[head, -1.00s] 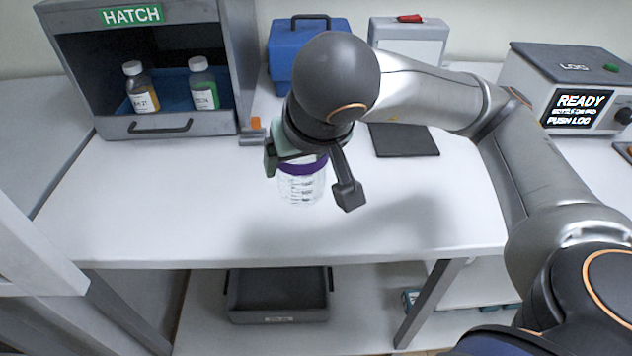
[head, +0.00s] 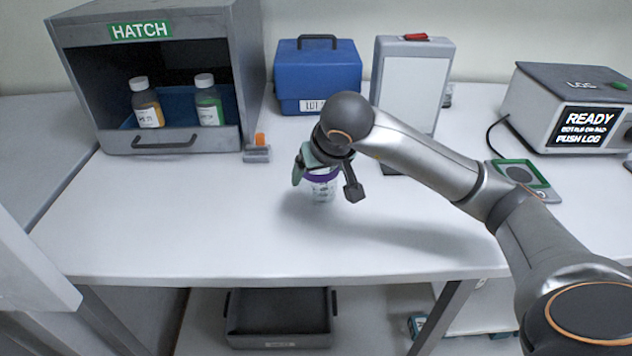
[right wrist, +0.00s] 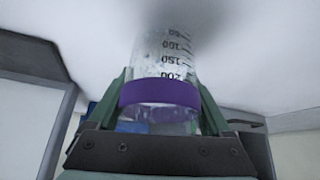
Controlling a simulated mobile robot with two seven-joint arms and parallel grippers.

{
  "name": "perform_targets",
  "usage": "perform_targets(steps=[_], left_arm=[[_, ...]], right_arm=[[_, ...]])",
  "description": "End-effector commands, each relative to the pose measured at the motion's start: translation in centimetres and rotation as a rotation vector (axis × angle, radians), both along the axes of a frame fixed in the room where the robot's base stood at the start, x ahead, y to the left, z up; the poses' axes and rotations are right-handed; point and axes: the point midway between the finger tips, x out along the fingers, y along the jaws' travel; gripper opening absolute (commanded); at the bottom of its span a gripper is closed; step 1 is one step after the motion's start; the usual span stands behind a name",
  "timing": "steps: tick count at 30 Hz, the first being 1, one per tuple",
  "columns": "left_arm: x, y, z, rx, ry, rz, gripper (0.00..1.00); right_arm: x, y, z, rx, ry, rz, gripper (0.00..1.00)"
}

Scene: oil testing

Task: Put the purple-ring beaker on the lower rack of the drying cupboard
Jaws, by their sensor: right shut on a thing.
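The purple-ring beaker (head: 322,186) is clear glass with dark graduation marks and a purple band. It is held above the white bench, near its middle. My right gripper (head: 327,180) is shut on it, with one finger on each side. In the right wrist view the beaker (right wrist: 163,70) sits between the fingers, its purple ring close to the gripper palm (right wrist: 160,150). My left gripper is not in view. I cannot see a drying cupboard that I can identify.
The grey hatch box (head: 215,140) at the back left holds two labelled bottles (head: 147,103). A blue case (head: 318,75), a white panel (head: 408,85) and a device reading READY (head: 570,110) stand along the back. A dark tray (head: 278,315) lies on the shelf below. The bench front is clear.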

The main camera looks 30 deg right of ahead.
Motion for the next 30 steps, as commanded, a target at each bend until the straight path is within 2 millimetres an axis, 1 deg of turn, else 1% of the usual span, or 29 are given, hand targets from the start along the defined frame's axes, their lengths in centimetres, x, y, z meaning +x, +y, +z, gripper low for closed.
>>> perform_targets(steps=[1,5,14,18,19,21,23,30], left_arm=[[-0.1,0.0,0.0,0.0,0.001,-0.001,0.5],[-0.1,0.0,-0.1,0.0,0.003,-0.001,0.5],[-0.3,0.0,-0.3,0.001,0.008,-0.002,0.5],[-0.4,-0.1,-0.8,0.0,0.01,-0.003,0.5],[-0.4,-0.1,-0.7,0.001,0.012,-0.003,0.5],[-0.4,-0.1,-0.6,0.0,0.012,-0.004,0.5],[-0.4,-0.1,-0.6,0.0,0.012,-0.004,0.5],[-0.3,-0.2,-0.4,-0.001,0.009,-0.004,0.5]], right_arm=[[-0.1,0.1,-0.9,0.002,0.004,0.003,0.24],[-0.1,0.1,-1.9,0.001,0.001,0.003,0.24],[0.0,0.1,-2.1,0.001,-0.002,0.002,0.24],[-0.1,0.1,-2.6,0.0,-0.001,0.003,0.24],[-0.1,0.1,-2.5,0.001,0.0,0.003,0.86],[-0.1,0.1,-2.4,0.001,0.0,0.003,0.94],[-0.1,0.1,-2.4,0.001,0.0,0.003,1.0],[-0.1,0.2,-2.3,0.001,0.0,0.003,1.0]])
